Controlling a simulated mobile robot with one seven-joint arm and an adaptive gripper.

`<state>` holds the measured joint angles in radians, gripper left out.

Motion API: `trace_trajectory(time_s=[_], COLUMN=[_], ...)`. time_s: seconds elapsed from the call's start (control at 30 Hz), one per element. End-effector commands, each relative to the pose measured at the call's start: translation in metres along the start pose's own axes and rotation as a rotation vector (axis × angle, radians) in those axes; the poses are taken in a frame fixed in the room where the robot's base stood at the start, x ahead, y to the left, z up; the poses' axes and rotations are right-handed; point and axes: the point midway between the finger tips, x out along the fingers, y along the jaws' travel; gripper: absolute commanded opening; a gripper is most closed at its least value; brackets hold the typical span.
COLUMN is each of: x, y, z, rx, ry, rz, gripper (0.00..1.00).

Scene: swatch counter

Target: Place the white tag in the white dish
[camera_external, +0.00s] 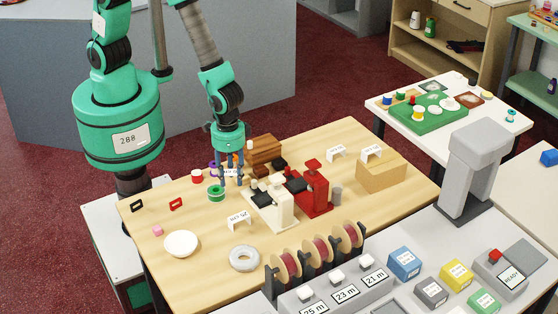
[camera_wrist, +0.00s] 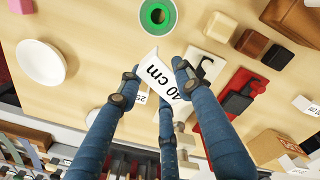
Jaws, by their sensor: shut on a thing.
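A white tag (camera_wrist: 153,71) printed "40 cm" is between the fingers of my gripper (camera_wrist: 158,80) in the wrist view, tilted, with my fingers shut on it. In the external view my gripper (camera_external: 229,176) is above the wooden table, and the tag is mostly hidden behind the fingers. The white dish (camera_external: 182,244) lies empty near the table's front left, left of and nearer the camera than my gripper. It also shows in the wrist view (camera_wrist: 38,62) at upper left, apart from the tag.
White (camera_external: 272,207) and red (camera_external: 315,190) devices stand to the right. Another white tag (camera_external: 238,220) and a grey ring (camera_external: 244,258) are right of the dish. A pink cube (camera_external: 158,231) is near the dish.

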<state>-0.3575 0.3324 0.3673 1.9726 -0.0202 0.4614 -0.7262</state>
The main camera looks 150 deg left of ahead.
Motion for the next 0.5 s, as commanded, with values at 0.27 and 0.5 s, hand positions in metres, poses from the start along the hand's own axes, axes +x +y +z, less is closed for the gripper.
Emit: trace_trajectory(time_s=[0.27,0.5], x=[-0.003,-0.004], y=[0.023,0.031], z=[0.083,0.152], rx=[0.107,0.196], ry=[-0.002,-0.003], rz=[0.002,0.003], gripper=[0.21,0.21])
